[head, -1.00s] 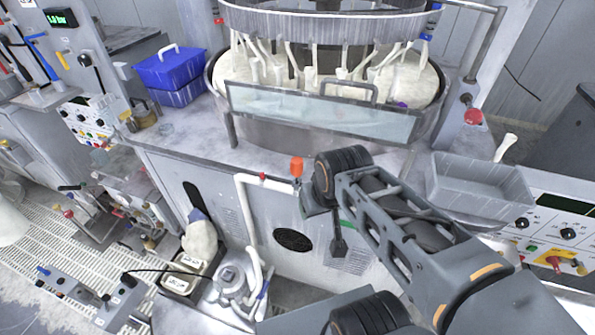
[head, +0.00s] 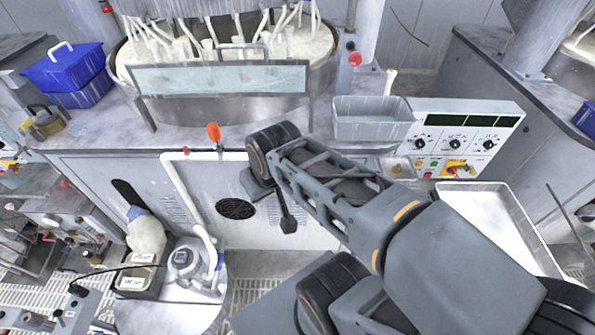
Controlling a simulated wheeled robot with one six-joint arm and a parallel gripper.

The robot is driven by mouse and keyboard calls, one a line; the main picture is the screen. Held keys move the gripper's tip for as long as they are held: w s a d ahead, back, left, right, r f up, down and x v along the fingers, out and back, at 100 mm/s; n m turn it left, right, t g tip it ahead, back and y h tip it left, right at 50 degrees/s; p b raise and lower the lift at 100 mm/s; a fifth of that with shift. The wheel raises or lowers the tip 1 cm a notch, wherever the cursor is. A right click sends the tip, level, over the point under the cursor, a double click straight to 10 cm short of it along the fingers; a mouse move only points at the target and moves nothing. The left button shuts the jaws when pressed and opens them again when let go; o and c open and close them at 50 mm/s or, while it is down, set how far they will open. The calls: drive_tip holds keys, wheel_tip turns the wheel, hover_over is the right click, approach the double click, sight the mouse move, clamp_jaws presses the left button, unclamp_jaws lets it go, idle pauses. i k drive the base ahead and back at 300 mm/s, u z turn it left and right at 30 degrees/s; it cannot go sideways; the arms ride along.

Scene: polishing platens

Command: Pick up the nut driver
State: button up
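No nut driver can be clearly made out. An orange-red handle (head: 214,132) on a short thin stem stands at the bench's front edge, left of my arm. I cannot tell whether it is the nut driver or a valve handle on the white pipe. My gripper (head: 288,224) is small and dark in the head view. It hangs below my arm's far joint, in front of the bench's front panel, to the right of and below the orange handle and apart from it. Its fingers are too small to tell open from shut.
A polishing machine with a clear guard (head: 222,78) stands on the bench. A grey bin (head: 372,126) and a control panel (head: 465,143) are to the right, with a white tray (head: 497,222) below. A blue box (head: 68,68) is at left. A white pump (head: 185,258) stands low left.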

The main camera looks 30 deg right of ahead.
sight(213, 129)
drive_tip(key=z, duration=0.4)
drive_tip(key=i, duration=0.4)
drive_tip(key=z, duration=0.55)
drive_tip(key=k, duration=0.6)
drive_tip(key=u, duration=0.8)
drive_tip(key=i, duration=0.5)
drive_tip(key=z, duration=0.05)
